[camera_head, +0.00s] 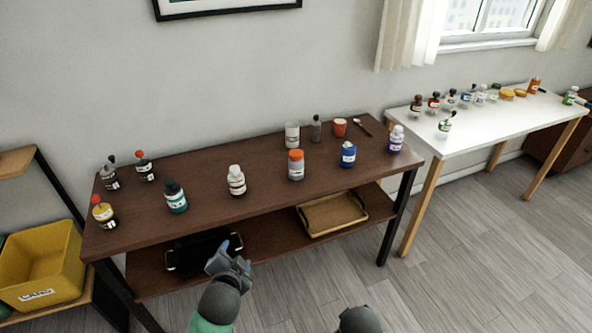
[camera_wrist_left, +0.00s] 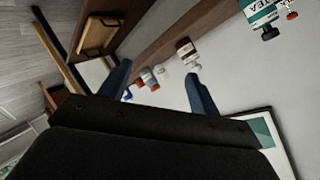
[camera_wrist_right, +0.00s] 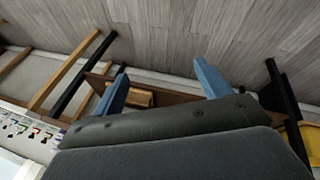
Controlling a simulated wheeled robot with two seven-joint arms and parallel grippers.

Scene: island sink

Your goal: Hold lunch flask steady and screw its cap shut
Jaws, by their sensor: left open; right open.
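A grey container with an orange cap (camera_head: 296,165), which looks like the lunch flask, stands upright on the dark wooden table (camera_head: 262,194), right of its middle. The orange cap sits on top; I cannot tell how tight it is. It also seems to show small in the left wrist view (camera_wrist_left: 149,78), between the fingers but far off. My left gripper (camera_head: 236,248) is open and empty in front of the table's front edge, below the top and apart from the flask. My right gripper (camera_wrist_right: 165,85) is open and empty in the right wrist view; only part of its arm shows in the head view.
A tray (camera_head: 333,213) lies on the lower shelf. A white table (camera_head: 470,140) with several bottles is at right.

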